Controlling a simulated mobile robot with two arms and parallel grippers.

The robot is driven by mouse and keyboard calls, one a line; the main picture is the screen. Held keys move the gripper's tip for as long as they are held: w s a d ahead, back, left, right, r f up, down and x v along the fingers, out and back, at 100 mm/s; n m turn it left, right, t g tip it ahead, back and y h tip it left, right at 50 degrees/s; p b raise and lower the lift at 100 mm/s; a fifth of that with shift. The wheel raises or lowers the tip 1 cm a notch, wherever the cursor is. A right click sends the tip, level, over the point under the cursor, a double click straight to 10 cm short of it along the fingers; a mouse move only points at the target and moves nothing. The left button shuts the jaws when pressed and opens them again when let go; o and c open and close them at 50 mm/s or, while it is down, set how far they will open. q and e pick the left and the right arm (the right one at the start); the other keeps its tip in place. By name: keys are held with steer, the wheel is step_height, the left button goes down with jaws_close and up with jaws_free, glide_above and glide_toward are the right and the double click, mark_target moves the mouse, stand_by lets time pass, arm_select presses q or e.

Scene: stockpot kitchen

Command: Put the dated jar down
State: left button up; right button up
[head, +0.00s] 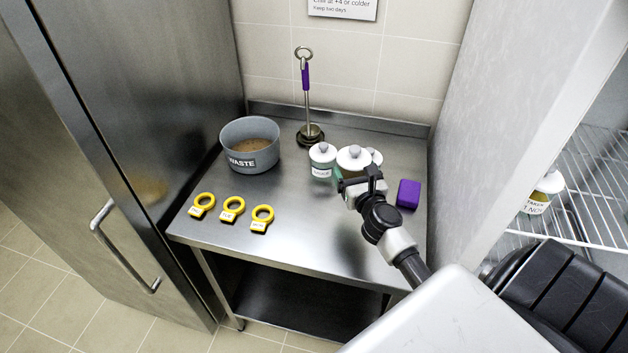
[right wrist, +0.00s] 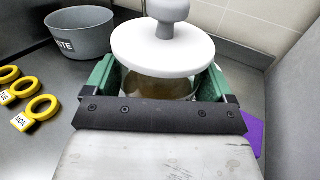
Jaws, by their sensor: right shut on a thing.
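A jar with a wide white lid and grey knob (head: 354,157) is at the back right of the steel table (head: 300,225). My right gripper (head: 357,180) is shut around it; in the right wrist view the green fingers stand on both sides of the jar (right wrist: 160,88), below its lid. The jar looks upright with something amber inside. Its label is hidden, and I cannot tell if its base touches the table. A second white-lidded jar (head: 322,158) with a label stands just left of it. Another lidded jar (head: 375,156) shows partly behind it. My left gripper is not in view.
A grey WASTE pot (head: 250,146) stands at the back left. Three yellow tagged rings (head: 232,209) lie at the front left. A purple-handled tool (head: 305,95) stands behind. A purple block (head: 408,194) is at right. An open wire-shelved unit holds a jar (head: 543,190). The front middle is clear.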

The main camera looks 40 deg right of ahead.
steer(key=a+f+b, duration=0.2)
steer(key=a, duration=0.1)
steer(key=w+a+f+b, duration=0.1)
steer(key=a+f+b, duration=0.1)
steer(key=a+b, duration=0.1)
steer(key=a+f+b, duration=0.3)
steer(key=a, duration=0.1)
steer(key=shift+w+a, duration=0.4)
steer(key=shift+a, duration=0.15)
steer(key=shift+f+b, duration=0.4)
steer(key=shift+b, duration=0.2)
step_height(320, 180, down, 3)
steer(key=b, duration=0.3)
steer(key=shift+f+b, duration=0.15)
steer(key=shift+b, duration=0.15)
